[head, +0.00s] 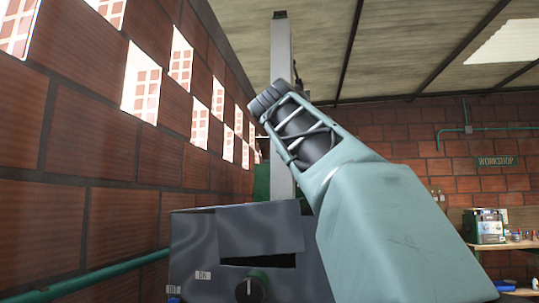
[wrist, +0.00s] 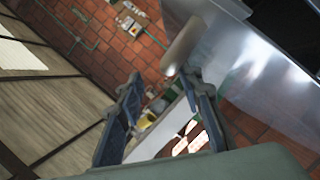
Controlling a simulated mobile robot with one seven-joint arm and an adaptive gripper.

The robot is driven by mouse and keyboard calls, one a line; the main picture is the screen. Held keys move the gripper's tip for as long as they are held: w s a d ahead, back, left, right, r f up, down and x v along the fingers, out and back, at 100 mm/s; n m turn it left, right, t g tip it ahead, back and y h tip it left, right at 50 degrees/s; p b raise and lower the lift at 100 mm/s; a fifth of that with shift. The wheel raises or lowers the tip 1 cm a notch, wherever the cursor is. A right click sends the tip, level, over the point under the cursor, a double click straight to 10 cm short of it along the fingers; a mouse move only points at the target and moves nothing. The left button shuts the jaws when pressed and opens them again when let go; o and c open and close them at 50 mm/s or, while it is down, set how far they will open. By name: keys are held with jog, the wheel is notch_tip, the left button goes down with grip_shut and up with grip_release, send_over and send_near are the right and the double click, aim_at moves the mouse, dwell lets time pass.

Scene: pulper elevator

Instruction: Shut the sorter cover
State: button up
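In the wrist view my gripper (wrist: 161,76) shows two blue-grey fingers spread apart with nothing between them. A pale rounded bar, like a handle (wrist: 184,45), lies just beyond the right fingertip; I cannot tell whether they touch. A shiny bare-metal panel (wrist: 255,60), which may be the sorter cover, fills the upper right behind that bar. How far it is open cannot be told.
A dark grey control box (head: 235,250) with a dial and an ON label stands at lower centre. A tall grey column (head: 281,120) rises behind it. A brick wall (head: 100,150) with a green pipe (head: 100,281) runs along the left. A cluttered workbench (head: 505,243) is at far right.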

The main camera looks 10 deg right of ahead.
jog(key=shift+s+d+r, duration=0.15)
jog(key=shift+d+r, duration=0.05)
jog(key=shift+r, duration=0.8)
jog(key=shift+s+d+r, duration=0.1)
jog(key=shift+d+r, duration=0.05)
jog(key=shift+r, duration=0.85)
jog(key=shift+s+a, duration=0.1)
jog(key=shift+a, duration=0.1)
jog(key=shift+v, duration=1.1)
jog(key=f+b+v, duration=0.1)
jog(key=f+v, duration=0.1)
jog(key=v, duration=0.7)
jog(key=shift+s+a+r, duration=0.2)
jog(key=shift+a+r, duration=0.2)
jog(key=shift+a, duration=0.15)
